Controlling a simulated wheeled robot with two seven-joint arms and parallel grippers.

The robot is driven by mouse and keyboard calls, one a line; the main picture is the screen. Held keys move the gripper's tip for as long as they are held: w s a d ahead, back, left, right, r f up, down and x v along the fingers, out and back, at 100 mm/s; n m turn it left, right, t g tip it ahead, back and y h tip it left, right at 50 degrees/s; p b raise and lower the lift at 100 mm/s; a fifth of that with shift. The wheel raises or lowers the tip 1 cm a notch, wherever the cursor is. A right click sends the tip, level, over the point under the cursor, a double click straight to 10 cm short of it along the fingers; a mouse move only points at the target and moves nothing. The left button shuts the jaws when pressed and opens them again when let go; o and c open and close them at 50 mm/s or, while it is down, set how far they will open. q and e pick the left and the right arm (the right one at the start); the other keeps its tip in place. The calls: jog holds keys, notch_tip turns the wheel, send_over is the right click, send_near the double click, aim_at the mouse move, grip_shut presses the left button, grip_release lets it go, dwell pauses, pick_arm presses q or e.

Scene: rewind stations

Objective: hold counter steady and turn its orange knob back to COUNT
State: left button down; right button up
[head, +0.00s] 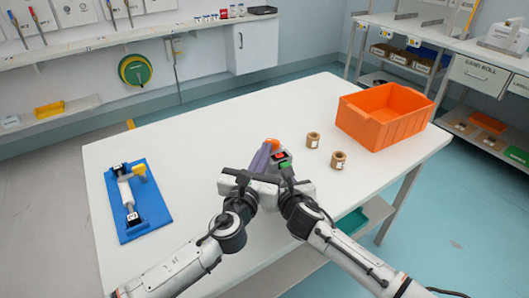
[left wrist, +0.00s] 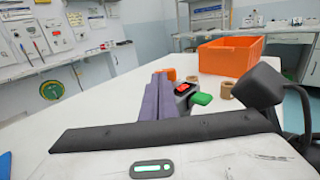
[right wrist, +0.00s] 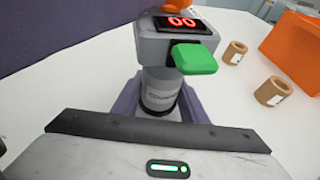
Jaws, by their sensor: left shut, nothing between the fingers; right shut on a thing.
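The counter (head: 281,157) is a grey device with a red-digit display and a green button (right wrist: 195,58). Its display (right wrist: 181,22) reads 00 in the right wrist view. My right gripper (right wrist: 158,108) is shut around the counter's lower grey body, a purple finger on each side. The orange knob (head: 273,142) shows at the counter's far left, partly hidden; it also shows behind the fingertips in the left wrist view (left wrist: 171,74). My left gripper (left wrist: 163,92) is shut and empty, its purple fingers together beside the counter near the knob. Whether they touch the knob is unclear.
Two brown rolls (head: 313,139) (head: 338,160) stand right of the counter. An orange bin (head: 385,116) sits at the table's right end. A blue fixture (head: 139,199) with a white cylinder and yellow part lies on the left. The white table (head: 200,150) between is clear.

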pick_arm(q)
jog(key=shift+w+a+m+g+h, duration=0.1)
jog(key=shift+a+m+g+h, duration=0.1)
jog(key=shift+m+h, duration=0.3)
jog(key=shift+w+a+m+g+h, duration=0.1)
jog(key=shift+m+g+h, duration=0.15)
jog(key=shift+h, duration=0.45)
jog(key=m+g+h, duration=0.1)
jog(key=h, duration=0.1)
jog(key=m+g+h, duration=0.1)
jog(key=m+h, duration=0.1)
jog(key=w+a+m+g+h, duration=0.1)
jog(key=shift+m+g+h, duration=0.25)
jog(key=shift+h, duration=0.15)
jog(key=shift+w+a+m+g+h, duration=0.15)
jog(key=shift+w+m+g+h, duration=0.6)
jog(key=shift+w+g, duration=0.25)
jog(key=shift+w+a+m+g+h, duration=0.15)
jog(key=shift+w+m+g+h, duration=0.55)
jog(key=shift+w+g, duration=0.3)
jog(key=shift+w, duration=0.25)
dwell(0.4)
